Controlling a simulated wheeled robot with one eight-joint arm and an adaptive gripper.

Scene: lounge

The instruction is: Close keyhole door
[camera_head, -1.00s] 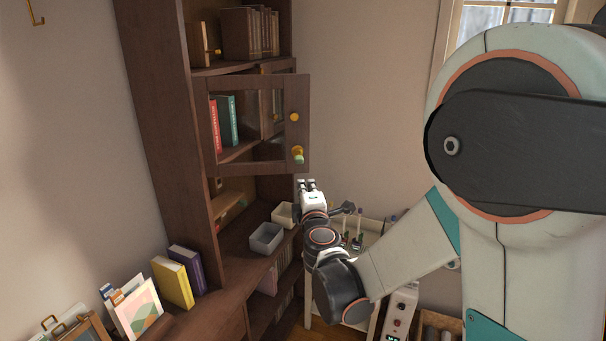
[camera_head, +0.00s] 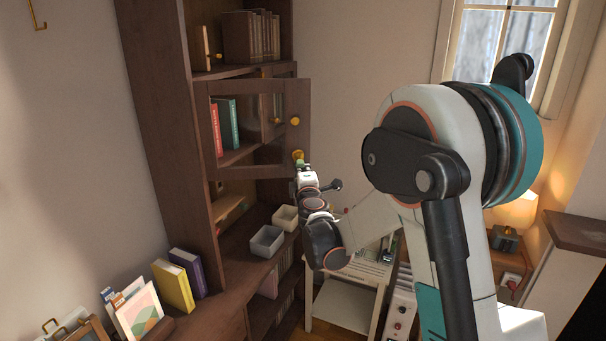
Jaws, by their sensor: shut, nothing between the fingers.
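The glass-paned wooden door (camera_head: 303,102) of the bookcase stands open, swung out from the shelves, with books showing through its pane. A round gold knob (camera_head: 295,121) is on its right stile. Lower on the same stile is a gold keyhole piece (camera_head: 298,154) with a small green part. My gripper (camera_head: 303,167) is shut and empty just below that piece, by the door's lower right corner. Its fingertips overlap the green part in the picture; I cannot tell whether they touch.
The bookcase (camera_head: 160,110) fills the left. Two small bins, a grey one (camera_head: 266,241) and a beige one (camera_head: 285,218), sit on its lower ledge. Yellow (camera_head: 172,286) and purple (camera_head: 190,272) books stand at front left. A white stand (camera_head: 345,303) is below my arm.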

